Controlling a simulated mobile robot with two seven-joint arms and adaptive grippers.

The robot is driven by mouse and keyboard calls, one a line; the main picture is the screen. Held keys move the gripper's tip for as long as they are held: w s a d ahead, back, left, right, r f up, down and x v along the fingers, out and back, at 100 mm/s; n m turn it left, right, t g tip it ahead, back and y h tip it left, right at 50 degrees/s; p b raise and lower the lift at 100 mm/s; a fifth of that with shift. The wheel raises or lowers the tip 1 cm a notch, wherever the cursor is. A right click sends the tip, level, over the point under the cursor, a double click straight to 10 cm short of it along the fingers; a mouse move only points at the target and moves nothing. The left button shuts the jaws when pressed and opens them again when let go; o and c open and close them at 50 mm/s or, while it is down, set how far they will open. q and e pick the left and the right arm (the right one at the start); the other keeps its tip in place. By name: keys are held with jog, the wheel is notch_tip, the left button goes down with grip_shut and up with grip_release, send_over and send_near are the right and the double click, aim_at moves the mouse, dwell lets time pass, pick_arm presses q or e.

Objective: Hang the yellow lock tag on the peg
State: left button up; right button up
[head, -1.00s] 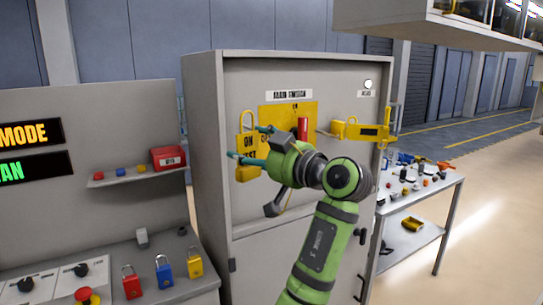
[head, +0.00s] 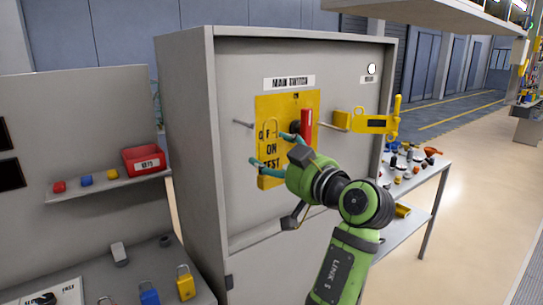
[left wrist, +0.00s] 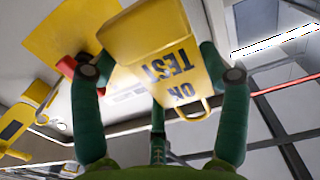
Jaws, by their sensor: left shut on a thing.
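The yellow lock tag (head: 271,172), shaped like a padlock with a loop on top and dark lettering, is held upright in front of the cabinet's yellow switch plate. My left gripper (head: 277,150) is shut on it, and the tag shows between the fingers in the left wrist view (left wrist: 165,65). A thin bare peg (head: 243,123) sticks out of the cabinet panel, left of the tag and apart from it in the picture. The depth gap cannot be told. My right gripper is not in view.
A red switch handle (head: 306,124) stands close right of my fingers. Further right are a yellow padlock-like block (head: 341,119) and a yellow bracket (head: 376,124). The cabinet's left side wall (head: 187,150) frames the panel. A shelf (head: 110,185) holds a red box.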

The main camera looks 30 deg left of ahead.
pick_arm(q)
jog(key=shift+a+r, duration=0.1)
jog(key=shift+r, duration=0.05)
jog(key=shift+w+a, duration=0.1)
jog(key=shift+a, duration=0.15)
jog(key=shift+f+p+x, duration=0.2)
jog(key=shift+p+x, duration=0.2)
jog(key=shift+x, duration=0.65)
jog(key=shift+w+a+f+b, duration=0.15)
jog(key=shift+w+a+f, duration=0.25)
jog(key=shift+a, duration=0.45)
jog(key=shift+w+a+f+b, duration=0.1)
jog(key=shift+w+a+f, duration=0.2)
jog(key=shift+a, duration=0.55)
jog(key=shift+w+a+f+b, duration=0.15)
jog(key=shift+w+a+f, duration=0.25)
jog(key=shift+a, duration=0.5)
jog(key=shift+r, duration=0.1)
jog(key=o, duration=1.1)
jog(key=shift+c, duration=0.2)
